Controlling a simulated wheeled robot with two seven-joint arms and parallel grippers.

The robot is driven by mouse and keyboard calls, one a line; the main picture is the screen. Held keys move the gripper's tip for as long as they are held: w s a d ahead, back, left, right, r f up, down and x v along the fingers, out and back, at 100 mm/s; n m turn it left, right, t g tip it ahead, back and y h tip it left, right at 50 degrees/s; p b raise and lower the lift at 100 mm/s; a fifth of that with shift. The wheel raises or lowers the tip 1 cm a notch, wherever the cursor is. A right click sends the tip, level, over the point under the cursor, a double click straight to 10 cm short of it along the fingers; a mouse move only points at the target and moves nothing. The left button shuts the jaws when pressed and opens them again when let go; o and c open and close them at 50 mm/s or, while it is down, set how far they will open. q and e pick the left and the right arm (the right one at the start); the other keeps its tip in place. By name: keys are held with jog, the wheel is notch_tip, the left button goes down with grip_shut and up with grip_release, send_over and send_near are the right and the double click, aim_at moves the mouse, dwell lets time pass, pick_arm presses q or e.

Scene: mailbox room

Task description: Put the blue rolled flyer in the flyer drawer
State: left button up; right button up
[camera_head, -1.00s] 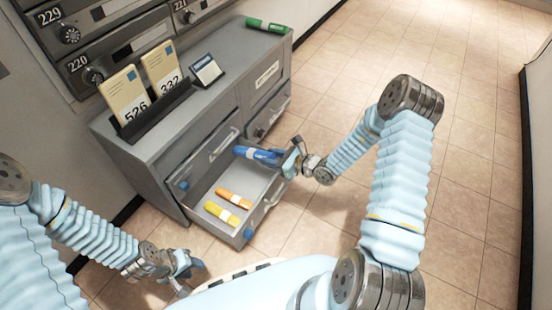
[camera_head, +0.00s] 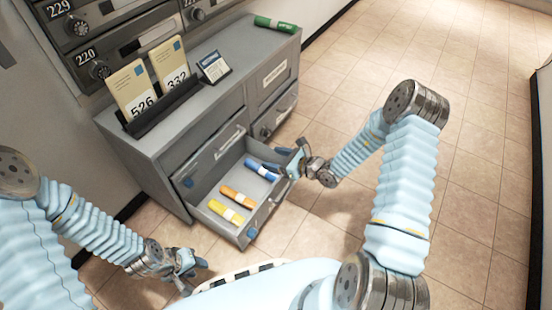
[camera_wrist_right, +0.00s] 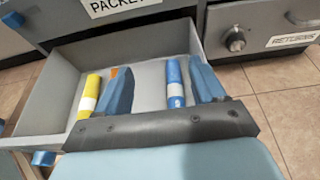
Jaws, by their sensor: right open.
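The blue rolled flyer (camera_head: 262,170) with a white band lies in the open drawer (camera_head: 252,215), on its floor near the right end. It also shows in the right wrist view (camera_wrist_right: 175,82), between the fingers of my right gripper (camera_wrist_right: 158,85). My right gripper (camera_head: 287,163) is open at the drawer's right edge, just above the blue flyer, and does not grip it. An orange flyer (camera_head: 238,196) and a yellow flyer (camera_head: 225,211) lie in the same drawer. My left gripper (camera_head: 188,265) hangs low at the left, away from the drawer; its jaw opening is unclear.
The grey cabinet (camera_head: 170,150) carries a green rolled flyer (camera_head: 276,24), a holder with numbered envelopes (camera_head: 130,92) and a small sign (camera_head: 214,67). A closed drawer (camera_head: 275,116) sits right of the open one. Tiled floor (camera_head: 470,150) is free at right.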

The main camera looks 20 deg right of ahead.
jog(key=p+v, duration=0.2)
jog(key=v, duration=1.1)
jog(key=shift+s+d, duration=0.25)
jog(key=shift+s, duration=0.05)
jog(key=shift+r, duration=0.1)
jog(key=s+a+f+n+g+h+p, duration=0.25)
jog(key=s+a+n+g+p, duration=0.45)
jog(key=s+a+n+g, duration=0.8)
jog(key=n+t, duration=0.1)
jog(key=n, duration=0.3)
jog(key=a+n+t+h+p, duration=0.1)
jog(key=n+t, duration=0.1)
jog(key=n, duration=0.1)
jog(key=w+a+r+n+t+h+p, duration=0.1)
jog(key=n, duration=0.3)
jog(key=shift+w+r+n+t, duration=0.1)
jog(key=shift+n+t, duration=0.2)
jog(key=shift+t, duration=0.1)
jog(key=shift+c, duration=0.3)
